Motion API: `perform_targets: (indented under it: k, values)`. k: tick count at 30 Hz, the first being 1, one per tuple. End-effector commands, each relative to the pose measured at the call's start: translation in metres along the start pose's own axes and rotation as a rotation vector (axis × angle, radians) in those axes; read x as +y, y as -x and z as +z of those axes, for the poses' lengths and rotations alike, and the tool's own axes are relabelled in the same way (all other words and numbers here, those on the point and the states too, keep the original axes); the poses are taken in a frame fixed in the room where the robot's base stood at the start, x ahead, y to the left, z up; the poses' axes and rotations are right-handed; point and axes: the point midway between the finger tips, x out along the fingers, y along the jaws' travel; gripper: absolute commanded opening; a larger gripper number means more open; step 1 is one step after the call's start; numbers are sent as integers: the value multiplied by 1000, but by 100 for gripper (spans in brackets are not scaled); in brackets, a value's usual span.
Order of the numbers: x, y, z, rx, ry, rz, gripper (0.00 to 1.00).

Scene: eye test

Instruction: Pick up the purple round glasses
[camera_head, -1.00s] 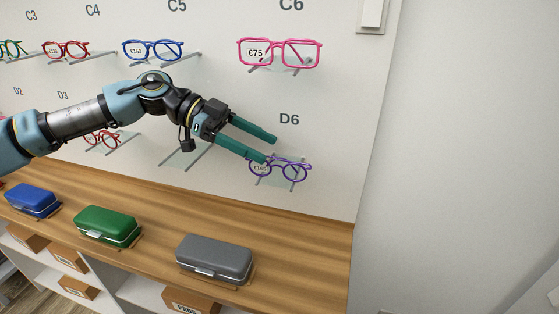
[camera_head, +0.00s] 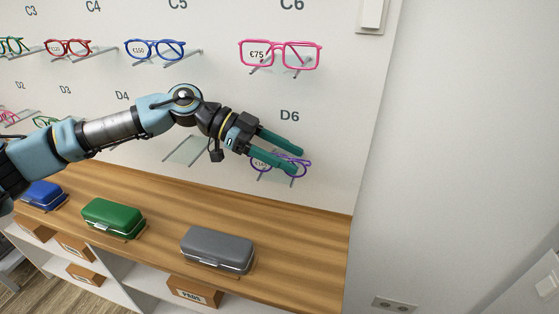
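The purple round glasses (camera_head: 268,154) sit on a small wall holder under the D6 label, with a price tag on one lens. My gripper (camera_head: 299,160) is at the glasses, its two green fingers spread apart. The lower finger crosses in front of the lenses and hides part of them; the upper finger is above the frame. I cannot tell whether either finger touches the glasses.
Pink glasses (camera_head: 280,55) hang above, with blue glasses (camera_head: 155,49) and red glasses (camera_head: 68,47) to the left. An empty holder (camera_head: 186,150) is left of my gripper. Grey (camera_head: 218,249), green (camera_head: 113,217) and blue (camera_head: 44,194) cases stand on the wooden counter (camera_head: 300,220).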

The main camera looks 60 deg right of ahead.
Motion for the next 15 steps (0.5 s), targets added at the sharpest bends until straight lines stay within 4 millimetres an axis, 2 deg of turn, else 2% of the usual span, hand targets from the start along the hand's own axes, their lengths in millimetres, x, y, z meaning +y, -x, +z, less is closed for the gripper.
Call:
perform_targets:
  k: [2,15]
  values:
    - [0,0,0,0,0,0,52]
    - [0,0,0,0,0,0,2]
